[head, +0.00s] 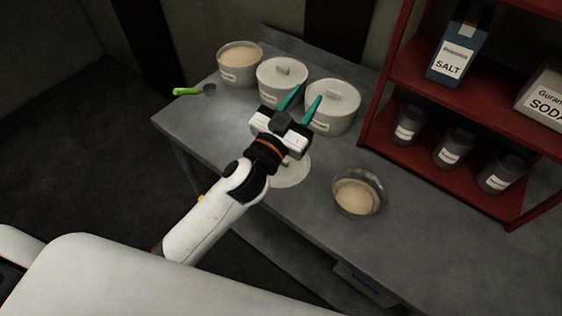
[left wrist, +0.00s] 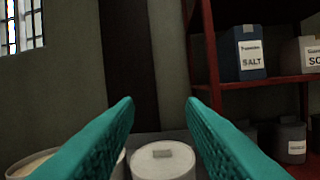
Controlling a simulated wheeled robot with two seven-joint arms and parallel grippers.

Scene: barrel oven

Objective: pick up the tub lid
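A round pale tub lid (head: 292,174) lies on the grey table, partly hidden under my left gripper and forearm. An open white tub (head: 240,74) with pale contents stands at the back left. Two more white tubs, a middle one (head: 282,80) and a right one (head: 345,116), have lids with raised handles on. My left gripper (head: 302,102) is open and empty, its teal fingers pointing toward the lidded tubs. In the left wrist view, a lidded tub (left wrist: 163,161) shows low between the spread fingertips. My right gripper is not in view.
A glass bowl (head: 372,204) of pale contents stands right of the loose lid. A green-handled scoop (head: 186,91) lies near the table's left edge. A red shelf (head: 388,82) with a salt box (head: 459,52), a soda box and dark jars stands at the right.

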